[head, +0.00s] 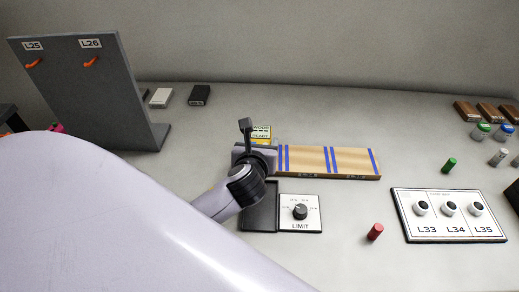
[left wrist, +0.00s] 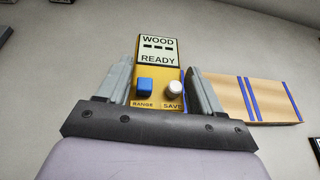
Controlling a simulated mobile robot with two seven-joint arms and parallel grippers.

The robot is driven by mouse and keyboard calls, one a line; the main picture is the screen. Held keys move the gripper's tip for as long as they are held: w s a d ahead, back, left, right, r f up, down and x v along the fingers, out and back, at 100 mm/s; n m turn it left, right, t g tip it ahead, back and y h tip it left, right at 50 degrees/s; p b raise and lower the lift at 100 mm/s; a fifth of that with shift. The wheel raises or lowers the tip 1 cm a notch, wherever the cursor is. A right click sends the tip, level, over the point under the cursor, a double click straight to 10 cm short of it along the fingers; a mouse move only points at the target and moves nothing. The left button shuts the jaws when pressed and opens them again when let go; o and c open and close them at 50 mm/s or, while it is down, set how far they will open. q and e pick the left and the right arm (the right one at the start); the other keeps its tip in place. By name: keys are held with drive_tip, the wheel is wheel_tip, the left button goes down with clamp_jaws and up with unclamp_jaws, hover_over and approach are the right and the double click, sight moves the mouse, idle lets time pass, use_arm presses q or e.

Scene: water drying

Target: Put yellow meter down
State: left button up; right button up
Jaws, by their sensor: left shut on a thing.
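The yellow meter (left wrist: 170,87) is between the fingers of my left gripper (left wrist: 160,88), which is shut on it. Its screen reads WOOD and READY, with a blue RANGE button and a white SAVE button below. In the head view, the top of the meter (head: 261,132) shows just beyond my left gripper (head: 252,142), at the left end of a wooden board (head: 328,161) with blue stripes. My gripper hides the meter's lower part. I cannot tell whether the meter touches the table. My right gripper is not in view.
A black pad (head: 260,215) and a LIMIT dial panel (head: 300,213) lie in front of the board. A grey hook stand (head: 95,90) stands at left. The table behind the board is clear.

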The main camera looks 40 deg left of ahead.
use_arm(q)
drive_tip(key=shift+f, duration=0.65)
drive_tip(key=shift+f, duration=0.65)
drive_tip(key=o, duration=1.1)
drive_tip(key=shift+s+d+f, duration=0.1)
drive_tip(key=shift+o, duration=0.7)
drive_tip(key=shift+f, duration=0.15)
drive_tip(key=shift+r, duration=0.4)
drive_tip(key=p+v, duration=0.1)
drive_tip(key=v, duration=1.1)
drive_tip(key=shift+r, duration=0.4)
